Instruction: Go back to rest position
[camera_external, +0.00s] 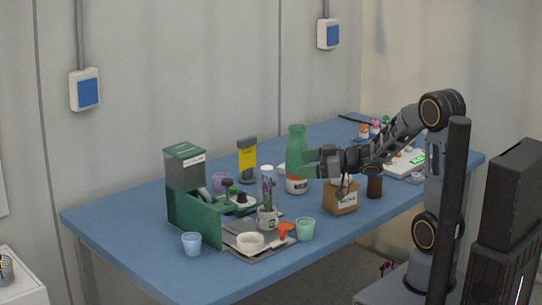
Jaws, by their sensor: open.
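My gripper (309,163) reaches left from my arm over the middle of the blue table (130,226). Its jaws are open, in front of a green-topped bottle (297,142) with a white label. I cannot tell whether the jaws touch the bottle. Below the gripper stands a brown box (341,203) with a label, and a dark brown jar (375,187) is to its right. My arm bends up and back to the right, not folded in.
A green machine (192,213) stands at the left, with a grey tray (262,248) holding a white ring, pot and orange funnel. Cups (191,243) and (306,229) a green cup stand at the front edge. A scale (405,161) and small bottles are at right. The left table end is clear.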

